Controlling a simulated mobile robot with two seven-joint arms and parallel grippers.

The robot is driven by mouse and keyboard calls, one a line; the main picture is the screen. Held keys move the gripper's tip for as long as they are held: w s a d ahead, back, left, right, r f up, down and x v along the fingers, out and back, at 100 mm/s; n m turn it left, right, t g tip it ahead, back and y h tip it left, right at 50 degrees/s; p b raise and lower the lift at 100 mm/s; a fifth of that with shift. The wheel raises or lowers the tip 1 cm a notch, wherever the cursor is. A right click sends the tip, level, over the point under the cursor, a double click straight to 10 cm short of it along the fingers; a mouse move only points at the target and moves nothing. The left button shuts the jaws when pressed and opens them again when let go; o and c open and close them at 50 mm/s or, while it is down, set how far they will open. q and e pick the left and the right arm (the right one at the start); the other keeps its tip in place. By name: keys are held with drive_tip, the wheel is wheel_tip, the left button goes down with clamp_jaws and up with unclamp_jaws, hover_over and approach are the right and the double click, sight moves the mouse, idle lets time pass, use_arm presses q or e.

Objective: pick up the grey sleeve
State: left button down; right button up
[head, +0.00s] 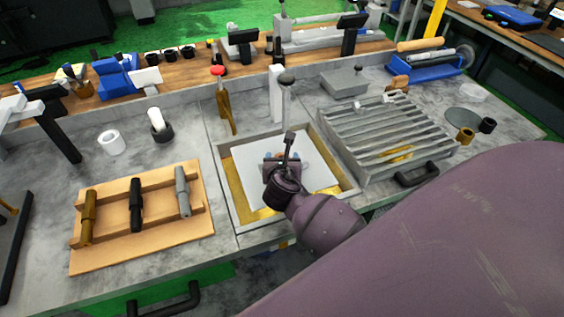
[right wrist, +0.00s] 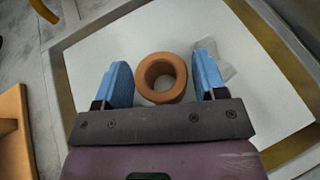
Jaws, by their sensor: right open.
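My right gripper (head: 283,157) is over the white sheet of the square tray (head: 230,190), its blue fingers apart. In the right wrist view the open gripper (right wrist: 163,82) has a short copper-brown sleeve (right wrist: 145,87) between its fingers, with gaps to them; its open end faces the camera. The arm hides this sleeve in the head view. I see no plainly grey sleeve in the tray. A pale grey-white ring (head: 111,142) stands on the bench to the left, and a dark ring (head: 487,125) lies at the right. My left gripper is not in view.
A wooden rack (head: 142,245) with three shafts lies left of the tray. A ribbed grey block (head: 380,135) stands to its right. A red-topped post (head: 218,72) and a grey upright rod (head: 286,95) rise behind the tray. The tray has raised walls.

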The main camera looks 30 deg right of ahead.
drive_tip(key=shift+w+d+f, duration=0.1)
drive_tip(key=shift+w+d, duration=0.1)
drive_tip(key=shift+w, duration=0.05)
drive_tip(key=c, duration=1)
